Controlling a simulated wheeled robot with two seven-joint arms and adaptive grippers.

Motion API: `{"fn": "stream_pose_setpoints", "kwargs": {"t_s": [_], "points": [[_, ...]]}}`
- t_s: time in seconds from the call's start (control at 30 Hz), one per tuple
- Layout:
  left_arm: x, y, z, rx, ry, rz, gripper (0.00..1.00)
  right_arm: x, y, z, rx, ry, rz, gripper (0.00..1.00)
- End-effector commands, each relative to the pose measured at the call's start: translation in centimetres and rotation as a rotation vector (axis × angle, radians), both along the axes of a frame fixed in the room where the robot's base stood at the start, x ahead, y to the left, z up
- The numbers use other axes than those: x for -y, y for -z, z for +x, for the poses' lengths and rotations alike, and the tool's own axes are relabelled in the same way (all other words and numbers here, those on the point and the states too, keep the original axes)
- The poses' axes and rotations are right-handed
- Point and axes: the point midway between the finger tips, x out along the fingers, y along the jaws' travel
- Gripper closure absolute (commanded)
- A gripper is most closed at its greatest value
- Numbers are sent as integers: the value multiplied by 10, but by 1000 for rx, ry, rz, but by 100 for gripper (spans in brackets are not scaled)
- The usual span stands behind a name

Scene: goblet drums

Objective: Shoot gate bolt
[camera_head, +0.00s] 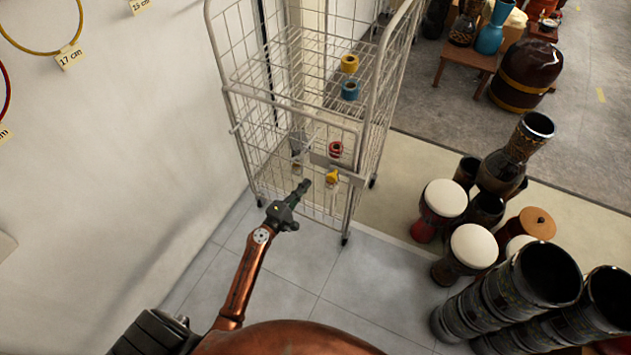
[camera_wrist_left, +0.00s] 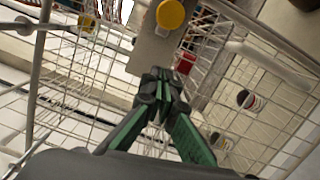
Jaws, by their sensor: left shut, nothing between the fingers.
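A wire roll cage (camera_head: 237,90) with a front gate stands by the wall. A yellow knob (camera_head: 332,177) sits at the gate's front beside a grey metal plate (camera_head: 350,175). In the left wrist view the yellow knob (camera_wrist_left: 170,14) is at the top, against the plate (camera_wrist_left: 150,48). My left gripper (camera_head: 305,184) is shut and empty, left of the knob and apart from it. In the left wrist view its fingertips (camera_wrist_left: 161,76) meet below the knob, in front of the plate's lower end. My right gripper is not in view.
Inside the cage are a yellow roll (camera_head: 349,63), a blue roll (camera_head: 349,89) and a red roll (camera_head: 335,149). Several drums, including a white-topped one (camera_head: 445,198), stand on the right. The white wall (camera_head: 100,150) is close on the left. Tiled floor (camera_head: 300,265) before the cage is clear.

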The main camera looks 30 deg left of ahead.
Motion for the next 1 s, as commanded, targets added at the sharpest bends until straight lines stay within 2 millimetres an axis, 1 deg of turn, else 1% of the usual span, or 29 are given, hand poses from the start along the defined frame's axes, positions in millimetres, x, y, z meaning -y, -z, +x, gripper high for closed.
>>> {"fn": "stream_pose_setpoints", "kwargs": {"t_s": [0.03, 0.2, 0.3, 0.4, 0.5, 0.67, 1.0], "points": [[-2, -2, -13, 2, 0, 3, 100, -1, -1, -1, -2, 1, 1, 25], [-4, -1, -45, 3, 0, 3, 100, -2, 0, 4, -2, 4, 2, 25], [-6, -1, -57, 4, 0, 2, 100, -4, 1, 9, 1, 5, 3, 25], [-6, -1, -66, 4, 0, 2, 100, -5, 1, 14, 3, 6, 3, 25], [-7, -2, -69, 7, 1, 2, 100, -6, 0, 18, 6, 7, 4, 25], [-7, -3, -70, 7, 0, 1, 100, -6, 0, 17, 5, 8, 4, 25], [-7, -2, -70, 6, 0, 1, 100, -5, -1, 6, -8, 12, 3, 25]]}}
